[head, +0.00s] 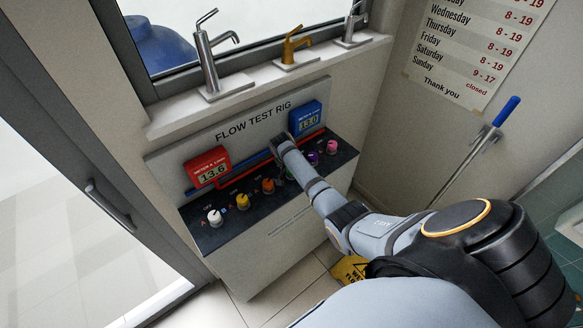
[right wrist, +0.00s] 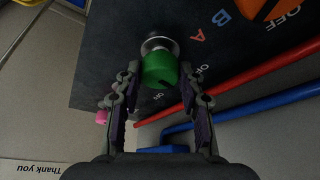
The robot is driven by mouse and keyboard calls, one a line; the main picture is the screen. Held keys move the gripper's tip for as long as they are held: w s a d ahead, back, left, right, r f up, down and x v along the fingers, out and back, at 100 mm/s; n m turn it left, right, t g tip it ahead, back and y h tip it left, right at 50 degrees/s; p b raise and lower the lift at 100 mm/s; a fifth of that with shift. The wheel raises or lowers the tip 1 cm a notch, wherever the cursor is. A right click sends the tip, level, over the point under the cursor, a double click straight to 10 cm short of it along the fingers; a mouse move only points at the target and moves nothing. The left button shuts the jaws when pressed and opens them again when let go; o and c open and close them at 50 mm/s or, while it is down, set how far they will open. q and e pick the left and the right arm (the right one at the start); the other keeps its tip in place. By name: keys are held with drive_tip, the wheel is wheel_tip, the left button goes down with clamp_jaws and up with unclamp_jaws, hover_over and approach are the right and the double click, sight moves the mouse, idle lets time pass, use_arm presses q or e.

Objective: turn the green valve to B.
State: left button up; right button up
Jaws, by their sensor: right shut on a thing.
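The green valve (right wrist: 160,71) is a round green knob on a silver stem, standing out from the dark panel. In the right wrist view my right gripper (right wrist: 160,73) has a finger on each side of it and is shut on it. In the head view my right arm reaches over the panel and hides most of the green valve; only a sliver of green (head: 290,175) shows beside the arm. Printed letters A (right wrist: 197,35) and B (right wrist: 222,15) and the word OFF show on the panel. I cannot tell which mark the valve points to. My left gripper is not in view.
Other valves stand in the row: white (head: 215,217), yellow (head: 243,202), orange (head: 268,186), purple (head: 312,158) and pink (head: 332,147). Red and blue pipes run behind. A red meter (head: 207,167) reads 13.6; a blue meter (head: 305,119) reads about 13.0. Taps stand on the ledge above.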

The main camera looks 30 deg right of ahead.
drive_tip(key=m, duration=0.1)
drive_tip(key=m+b, duration=0.1)
drive_tip(key=m, duration=0.1)
drive_tip(key=shift+w+a+f+g+h, duration=0.1)
drive_tip(key=shift+w+g+h, duration=0.05)
drive_tip(key=shift+g+h, duration=0.2)
drive_tip(key=shift+m+g+b, duration=0.45)
drive_tip(key=shift+m+b, duration=0.25)
drive_tip(key=shift+m, duration=0.1)
drive_tip(key=m+g+b, duration=0.1)
drive_tip(key=m+b, duration=0.2)
drive_tip(key=shift+w+m, duration=0.1)
drive_tip(key=shift+m, duration=0.3)
drive_tip(key=shift+m+g+b, duration=0.5)
drive_tip(key=shift+m+b, duration=0.2)
drive_tip(key=o, duration=1.2)
